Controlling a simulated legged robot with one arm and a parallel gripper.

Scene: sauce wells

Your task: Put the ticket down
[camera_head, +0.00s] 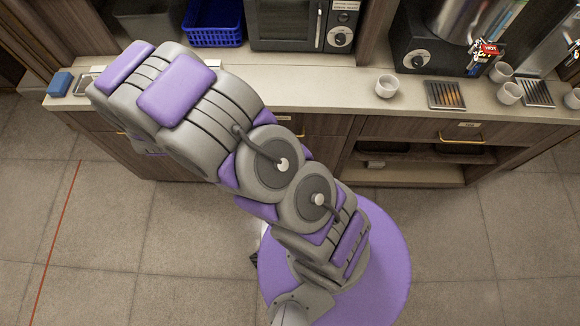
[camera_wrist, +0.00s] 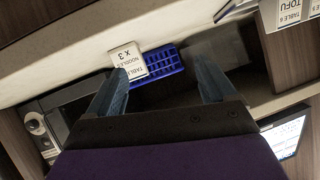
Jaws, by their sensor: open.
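A white ticket (camera_wrist: 128,62), printed "NOODLES x 3" with a table line and upside down in the picture, shows in the wrist view near the left fingertip, in front of the blue basket. My gripper (camera_wrist: 160,68) is open, with its two dark fingers wide apart. The ticket overlaps or lies close to the left finger; I cannot tell if they touch or what the ticket rests on. In the head view, my arm hides the gripper. A small white patch beside my arm there may be the ticket.
A blue basket (camera_head: 213,22) and a microwave (camera_head: 300,24) stand behind the counter (camera_head: 320,92). A white cup (camera_head: 387,86) stands on the counter, with more cups to the right. A blue sponge (camera_head: 60,84) lies at the left end. Another ticket (camera_wrist: 290,12) reads "TOFU".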

